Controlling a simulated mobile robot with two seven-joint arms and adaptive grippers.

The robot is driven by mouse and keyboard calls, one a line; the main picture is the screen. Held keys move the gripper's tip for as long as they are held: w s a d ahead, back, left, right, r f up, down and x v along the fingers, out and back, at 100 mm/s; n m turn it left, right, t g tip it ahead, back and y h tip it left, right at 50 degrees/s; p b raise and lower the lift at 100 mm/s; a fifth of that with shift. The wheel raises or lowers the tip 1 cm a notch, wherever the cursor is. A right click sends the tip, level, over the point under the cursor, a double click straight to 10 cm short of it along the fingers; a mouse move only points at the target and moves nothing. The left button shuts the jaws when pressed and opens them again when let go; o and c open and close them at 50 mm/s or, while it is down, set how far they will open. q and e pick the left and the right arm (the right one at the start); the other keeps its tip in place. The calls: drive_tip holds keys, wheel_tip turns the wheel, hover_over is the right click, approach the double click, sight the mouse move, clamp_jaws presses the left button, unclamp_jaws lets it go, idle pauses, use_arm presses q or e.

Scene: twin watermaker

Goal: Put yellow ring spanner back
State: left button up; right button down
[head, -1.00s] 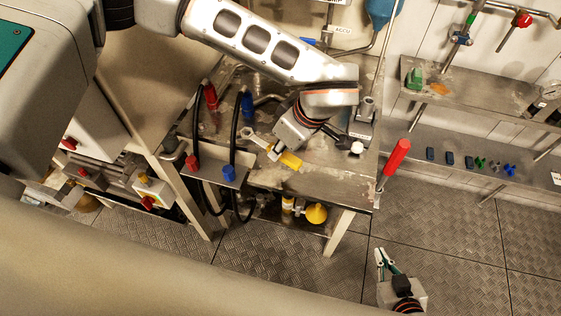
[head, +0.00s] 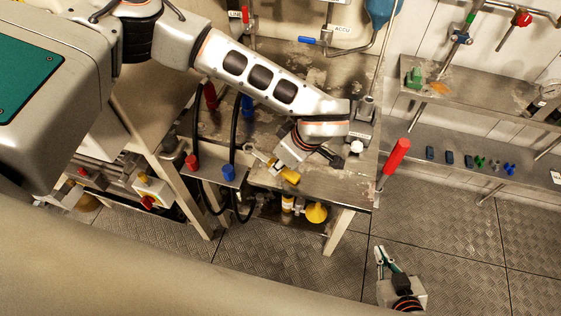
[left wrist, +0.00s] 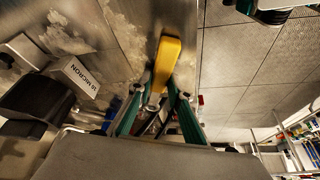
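The yellow ring spanner has a yellow handle (head: 290,176) and a metal ring end (head: 249,151). In the head view it is over the front part of the steel table. My left gripper (head: 270,165) is shut on the spanner's metal shaft. In the left wrist view the yellow handle (left wrist: 167,62) points away from the green-padded fingers (left wrist: 156,98), and the shaft lies between them. The ring end is hidden there. Whether the spanner touches the table is hard to tell. My right gripper (head: 381,253) is empty and looks open, above the floor at the lower right.
The steel table (head: 330,185) holds upright red and blue fittings and black hoses (head: 233,135). A red handle (head: 396,157) stands at its right edge. A labelled block (left wrist: 80,76) lies near my left gripper. The shelf (head: 470,160) at right carries several small coloured parts.

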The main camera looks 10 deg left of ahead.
use_arm(q)
drive_tip(key=shift+o, duration=1.3)
drive_tip(key=shift+r, duration=0.1)
drive_tip(key=shift+d+r, duration=0.1)
drive_tip(key=shift+r, duration=0.2)
drive_tip(key=v, duration=1.1)
drive_tip(key=shift+r+b, duration=0.25)
drive_tip(key=shift+b, duration=0.1)
drive_tip(key=shift+d, duration=0.1)
